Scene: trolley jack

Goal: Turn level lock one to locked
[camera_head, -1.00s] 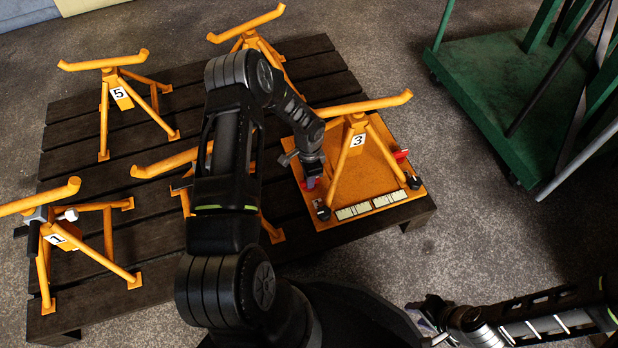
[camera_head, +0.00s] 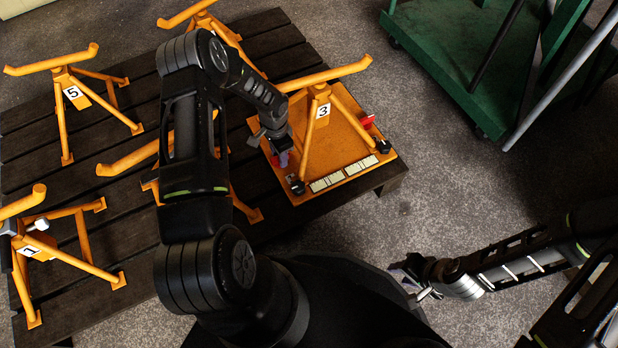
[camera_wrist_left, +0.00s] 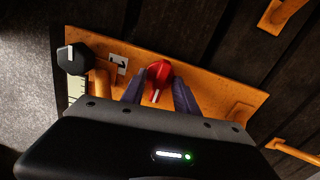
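The orange plate (camera_head: 345,147) with stand 3 on it sits on the pallet's right end. In the left wrist view, a red knob (camera_wrist_left: 160,71) with a white pointer line stands on the plate, the line pointing down in the picture. My left gripper (camera_head: 281,158) is over the plate's left side. In the wrist view its two dark fingers (camera_wrist_left: 160,86) are spread, one on either side of the red knob; I cannot tell whether they touch it. My right gripper (camera_head: 408,278) is away from the plate at lower right, its fingers unclear.
A black knob with a white mark (camera_wrist_left: 74,58) and a small label (camera_wrist_left: 118,64) are near the red knob. Another red part (camera_head: 368,121) is on the plate's right side. Orange stands crowd the pallet (camera_head: 130,185). A green trolley (camera_head: 450,60) stands at upper right.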

